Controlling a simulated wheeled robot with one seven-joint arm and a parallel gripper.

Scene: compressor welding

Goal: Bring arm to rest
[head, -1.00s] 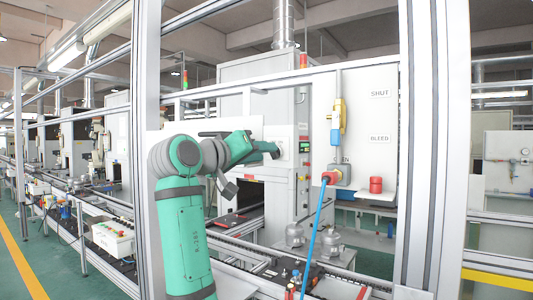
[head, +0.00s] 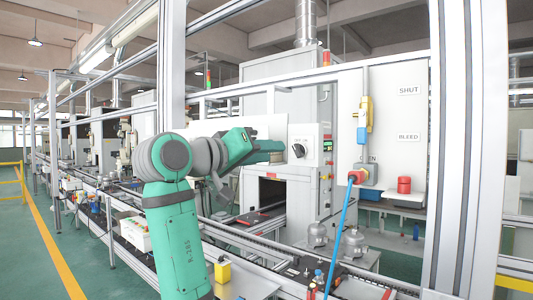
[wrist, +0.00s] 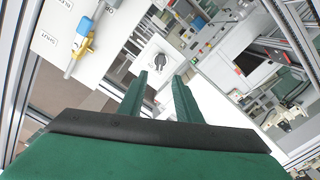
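My green arm (head: 178,215) is raised and bent, with its forearm reaching right across the machine. My gripper (head: 277,156) is in front of the white control panel, left of its dark rotary knob (head: 298,150). In the wrist view, my gripper (wrist: 160,76) has its two green fingers apart, with nothing held between them. The knob also shows in the wrist view (wrist: 160,62), beyond the fingertips and apart from them.
A white board with SHUT and BLEED labels (head: 410,115) carries a yellow-blue valve (head: 364,120), a red button (head: 404,185) and a blue hose (head: 343,230). A conveyor (head: 262,245) runs below. Frame posts (head: 172,60) stand close by. A yellow box (head: 222,271) is near my arm.

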